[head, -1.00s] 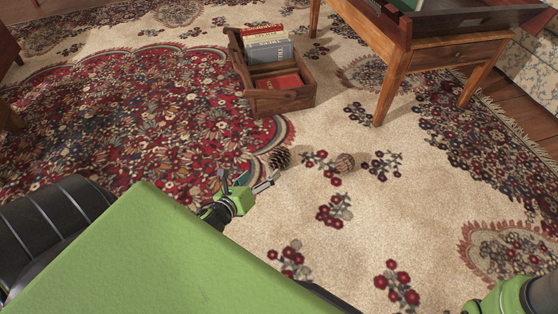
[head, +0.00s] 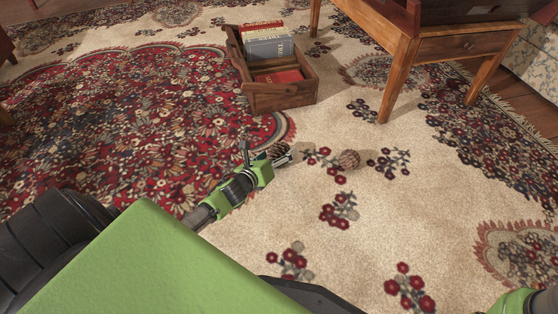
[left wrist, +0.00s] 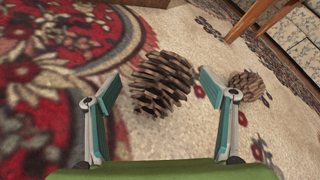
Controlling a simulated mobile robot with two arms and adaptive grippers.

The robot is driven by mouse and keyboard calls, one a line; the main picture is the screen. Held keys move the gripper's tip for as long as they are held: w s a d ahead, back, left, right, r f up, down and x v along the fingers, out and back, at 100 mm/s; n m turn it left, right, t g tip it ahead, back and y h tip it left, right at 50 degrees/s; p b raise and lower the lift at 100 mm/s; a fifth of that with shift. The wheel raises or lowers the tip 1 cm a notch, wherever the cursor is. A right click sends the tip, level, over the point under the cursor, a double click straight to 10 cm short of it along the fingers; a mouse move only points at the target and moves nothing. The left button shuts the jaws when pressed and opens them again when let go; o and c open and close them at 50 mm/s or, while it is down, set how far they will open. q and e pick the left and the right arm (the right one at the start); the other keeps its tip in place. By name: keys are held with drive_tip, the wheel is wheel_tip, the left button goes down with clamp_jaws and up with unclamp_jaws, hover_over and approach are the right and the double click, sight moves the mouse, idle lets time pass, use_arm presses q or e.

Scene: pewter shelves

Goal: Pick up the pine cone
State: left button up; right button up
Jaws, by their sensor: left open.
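A brown pine cone (left wrist: 162,82) lies on the rug, large in the left wrist view, ahead of and between my open fingertips. In the head view this pine cone (head: 279,149) is partly hidden behind my left gripper. My left gripper (head: 267,156) is open, low over the rug right beside the cone; its two fingers (left wrist: 160,88) frame the cone in the wrist view, with nothing held. A second, rounder pine cone (head: 348,160) lies to the right; it also shows in the wrist view (left wrist: 247,86). My right gripper is out of view.
A wooden crate (head: 283,97) with books (head: 267,45) stands on the patterned rug beyond the cones. A wooden desk (head: 402,50) with legs stands at the upper right. The rug right of and in front of the cones is clear.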

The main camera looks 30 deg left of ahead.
use_arm(q)
drive_tip(key=shift+w+f, duration=0.1)
drive_tip(key=shift+w, duration=0.25)
drive_tip(key=c, duration=1.2)
